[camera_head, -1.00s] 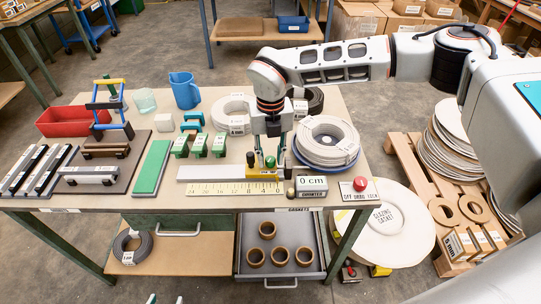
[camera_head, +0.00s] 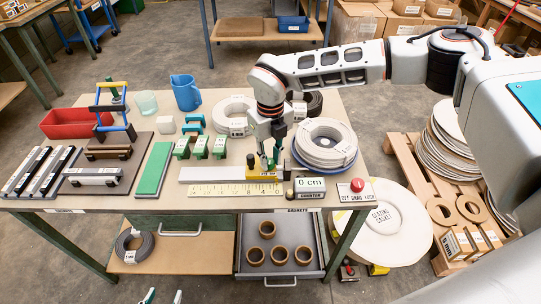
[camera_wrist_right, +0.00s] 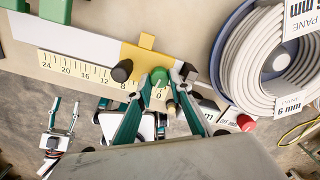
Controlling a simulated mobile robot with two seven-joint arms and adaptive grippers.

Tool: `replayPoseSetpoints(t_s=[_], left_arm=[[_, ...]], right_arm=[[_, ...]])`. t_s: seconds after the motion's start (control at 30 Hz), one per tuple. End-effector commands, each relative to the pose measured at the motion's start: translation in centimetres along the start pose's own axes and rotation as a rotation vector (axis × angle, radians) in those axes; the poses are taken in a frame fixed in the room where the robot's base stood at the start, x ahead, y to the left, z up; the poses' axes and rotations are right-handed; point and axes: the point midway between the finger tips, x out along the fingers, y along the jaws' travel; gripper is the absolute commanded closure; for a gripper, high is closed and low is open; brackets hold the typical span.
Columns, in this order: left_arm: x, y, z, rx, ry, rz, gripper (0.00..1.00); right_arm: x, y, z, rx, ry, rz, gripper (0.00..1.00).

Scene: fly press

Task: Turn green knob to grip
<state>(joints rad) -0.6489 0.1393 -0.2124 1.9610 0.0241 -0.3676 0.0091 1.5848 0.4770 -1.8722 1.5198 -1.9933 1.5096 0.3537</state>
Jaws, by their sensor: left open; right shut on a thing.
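The green knob (camera_wrist_right: 158,76) stands on the yellow slide block at the zero end of the ruler (camera_wrist_right: 85,72). My right gripper (camera_wrist_right: 164,84) is shut on the knob, with its fingertips on either side of it. In the head view my right gripper (camera_head: 268,166) is above the yellow block (camera_head: 260,174) and mostly hides the knob. A dark knob (camera_wrist_right: 122,71) sits on the block just to the left. My left gripper (camera_head: 163,297) is open and empty at the bottom edge of the head view, in front of the table. It also shows in the right wrist view (camera_wrist_right: 60,134).
A counter (camera_head: 310,185) reading 0 cm and a red button (camera_head: 357,185) stand to the right of the block. Coiled hose on a blue plate (camera_head: 325,145) is close behind. Green blocks (camera_head: 201,147) stand to the left. An open drawer (camera_head: 280,265) juts out below.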

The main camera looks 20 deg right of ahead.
Motion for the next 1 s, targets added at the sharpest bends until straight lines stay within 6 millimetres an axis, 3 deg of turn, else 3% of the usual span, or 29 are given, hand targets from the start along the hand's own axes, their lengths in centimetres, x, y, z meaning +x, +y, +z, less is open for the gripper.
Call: replayPoseSetpoints(t_s=[0.5,1.0], left_arm=[[-1.0,-0.4,-2.0,0.002,0.01,-0.003,0.58],[-1.2,-0.5,-2.5,0.002,0.012,-0.003,0.58]], right_arm=[[-0.2,-0.1,0.0,-0.459,0.0,-0.001,1.0],[-0.1,-0.2,0.1,-0.672,-0.001,0.0,1.0]])
